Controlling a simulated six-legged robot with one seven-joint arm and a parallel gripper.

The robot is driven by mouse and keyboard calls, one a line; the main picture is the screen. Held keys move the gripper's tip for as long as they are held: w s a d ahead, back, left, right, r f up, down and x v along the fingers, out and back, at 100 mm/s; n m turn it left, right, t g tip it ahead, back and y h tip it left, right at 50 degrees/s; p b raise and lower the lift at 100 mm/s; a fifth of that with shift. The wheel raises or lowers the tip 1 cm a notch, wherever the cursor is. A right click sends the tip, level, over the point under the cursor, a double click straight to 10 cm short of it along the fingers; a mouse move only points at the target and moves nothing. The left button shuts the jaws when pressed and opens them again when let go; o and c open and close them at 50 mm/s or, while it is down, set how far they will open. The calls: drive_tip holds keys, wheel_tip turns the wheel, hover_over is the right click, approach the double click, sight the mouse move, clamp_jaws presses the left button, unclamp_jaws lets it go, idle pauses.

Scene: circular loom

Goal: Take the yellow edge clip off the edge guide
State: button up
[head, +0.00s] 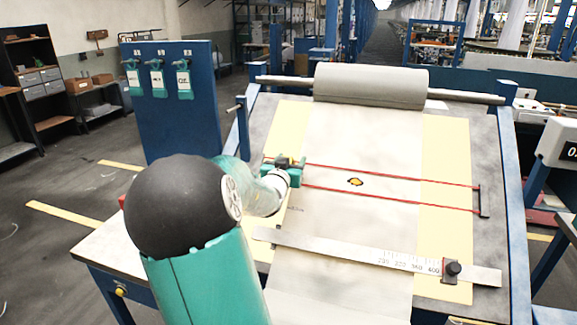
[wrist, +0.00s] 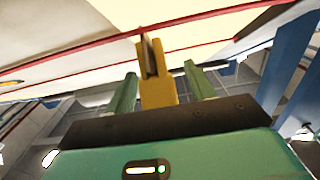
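The yellow edge clip (wrist: 157,88) shows in the wrist view, with its slotted tip overlapping a red line of the edge guide (wrist: 90,47). In the head view the red edge guide (head: 400,178) runs across the cloth, and I cannot make out the clip there; my arm and gripper cover that side. My gripper (wrist: 160,88) has one green finger on each side of the clip. My gripper (head: 287,164) is at the guide's left end in the head view.
The cloth (head: 345,135) hangs from a roll (head: 370,86) over a tilted board. A dark-edged yellow spot (head: 355,182) is on the cloth. A metal ruler (head: 375,257) crosses below the guide. A blue panel (head: 170,105) with tagged green holders stands at the left.

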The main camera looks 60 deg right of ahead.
drive_tip(key=c, duration=1.1)
drive_tip(key=shift+a+r, duration=0.35)
drive_tip(key=shift+r, duration=0.15)
drive_tip(key=shift+s+a+r, duration=0.1)
drive_tip(key=shift+a+r, duration=0.45)
drive_tip(key=shift+r, duration=0.25)
drive_tip(key=shift+s+a+r, duration=0.1)
drive_tip(key=shift+a+r, duration=0.4)
drive_tip(key=shift+r, duration=0.25)
